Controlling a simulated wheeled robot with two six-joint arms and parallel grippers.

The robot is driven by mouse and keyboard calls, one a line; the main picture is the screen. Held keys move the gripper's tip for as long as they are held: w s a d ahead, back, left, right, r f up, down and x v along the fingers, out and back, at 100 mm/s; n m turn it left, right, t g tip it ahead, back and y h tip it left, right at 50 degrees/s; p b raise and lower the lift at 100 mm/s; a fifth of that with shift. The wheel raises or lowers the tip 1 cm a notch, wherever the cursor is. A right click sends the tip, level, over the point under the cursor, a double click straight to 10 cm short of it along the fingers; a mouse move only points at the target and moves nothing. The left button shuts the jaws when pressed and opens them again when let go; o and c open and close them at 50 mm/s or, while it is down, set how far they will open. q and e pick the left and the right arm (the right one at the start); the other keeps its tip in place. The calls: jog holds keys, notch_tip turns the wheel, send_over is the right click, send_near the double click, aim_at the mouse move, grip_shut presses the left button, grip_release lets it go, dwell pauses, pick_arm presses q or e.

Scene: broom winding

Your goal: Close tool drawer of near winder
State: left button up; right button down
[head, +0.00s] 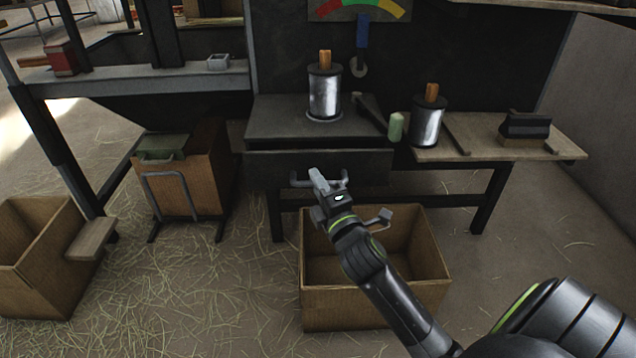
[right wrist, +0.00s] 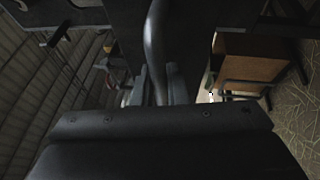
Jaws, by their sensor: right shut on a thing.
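The tool drawer (head: 350,169) is a dark front under the grey bench top of the near winder, and it seems to stand a little forward of the bench edge. Its bar handle (head: 300,181) runs along the lower part of the front. My right gripper (head: 326,180) reaches in from the lower right and is shut on the handle. In the right wrist view, the handle bar (right wrist: 154,50) runs down between the fingers. The drawer's inside is hidden. My left gripper is not in view.
An open cardboard box (head: 375,295) stands on the floor below the drawer. On the bench are metal spools (head: 325,92) and (head: 427,125) a second spool at right, with a brush (head: 526,127) beyond. Another box (head: 40,255) stands at the left. Straw covers the floor.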

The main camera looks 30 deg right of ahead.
jog(key=w+d, duration=0.2)
jog(key=w, duration=0.1)
jog(key=shift+w, duration=0.1)
dwell(0.3)
jog(key=shift+r, duration=0.1)
jog(key=c, duration=1.5)
grip_release()
jog(key=shift+o, duration=0.2)
jog(key=shift+f, duration=0.2)
